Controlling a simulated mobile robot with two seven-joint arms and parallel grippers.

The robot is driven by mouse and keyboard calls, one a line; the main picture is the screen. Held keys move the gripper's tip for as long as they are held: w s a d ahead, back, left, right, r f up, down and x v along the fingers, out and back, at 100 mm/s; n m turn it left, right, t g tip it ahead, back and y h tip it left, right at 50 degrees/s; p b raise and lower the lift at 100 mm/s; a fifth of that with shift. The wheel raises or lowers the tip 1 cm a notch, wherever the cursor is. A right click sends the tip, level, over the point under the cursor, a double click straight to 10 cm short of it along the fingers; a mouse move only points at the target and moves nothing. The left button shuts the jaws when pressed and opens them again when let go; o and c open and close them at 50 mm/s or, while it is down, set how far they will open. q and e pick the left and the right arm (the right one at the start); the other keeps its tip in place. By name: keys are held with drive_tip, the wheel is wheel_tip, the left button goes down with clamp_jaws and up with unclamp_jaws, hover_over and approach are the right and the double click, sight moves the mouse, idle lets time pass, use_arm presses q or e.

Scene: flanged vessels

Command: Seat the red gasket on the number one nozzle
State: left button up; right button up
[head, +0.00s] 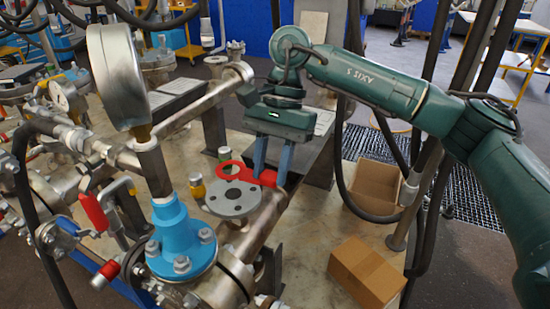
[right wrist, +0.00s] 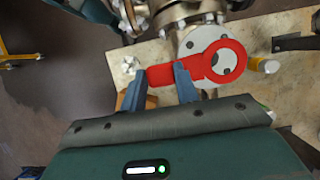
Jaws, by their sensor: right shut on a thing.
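The red gasket (head: 246,174), a flat ring with a long tab, is held by my right gripper (head: 272,170). In the right wrist view the gripper (right wrist: 159,82) is shut across the tab of the gasket (right wrist: 206,66), and the ring sticks out to the right. A grey round nozzle flange (head: 233,200) with bolt holes lies just below and in front of the ring in the head view. The ring looks off-centre over the flange (right wrist: 196,43) in the wrist view; I cannot tell contact. No nozzle number is readable. My left gripper is not in view.
A yellow-capped fitting (head: 197,187) stands left of the flange. A blue bolted valve bonnet (head: 180,235) and a large gauge (head: 118,75) stand further left. Two cardboard boxes, one open (head: 372,188) and one closed (head: 366,272), sit right. Pale bench top between is clear.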

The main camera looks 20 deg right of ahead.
sight(271, 188)
drive_tip(key=shift+s+f+b, duration=0.1)
drive_tip(key=shift+f+b, duration=0.35)
drive_tip(key=shift+f, duration=0.45)
wheel_tip(271, 188, down, 3)
drive_tip(key=shift+r+b, duration=0.2)
drive_tip(key=shift+b, duration=0.5)
drive_tip(key=shift+f+b, duration=0.35)
drive_tip(key=shift+b, duration=0.05)
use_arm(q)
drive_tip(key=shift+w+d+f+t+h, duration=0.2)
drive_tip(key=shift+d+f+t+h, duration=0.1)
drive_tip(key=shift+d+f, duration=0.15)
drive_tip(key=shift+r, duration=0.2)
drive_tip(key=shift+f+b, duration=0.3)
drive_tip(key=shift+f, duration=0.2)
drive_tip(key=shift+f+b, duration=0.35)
use_arm(e)
drive_tip(key=shift+f, duration=0.25)
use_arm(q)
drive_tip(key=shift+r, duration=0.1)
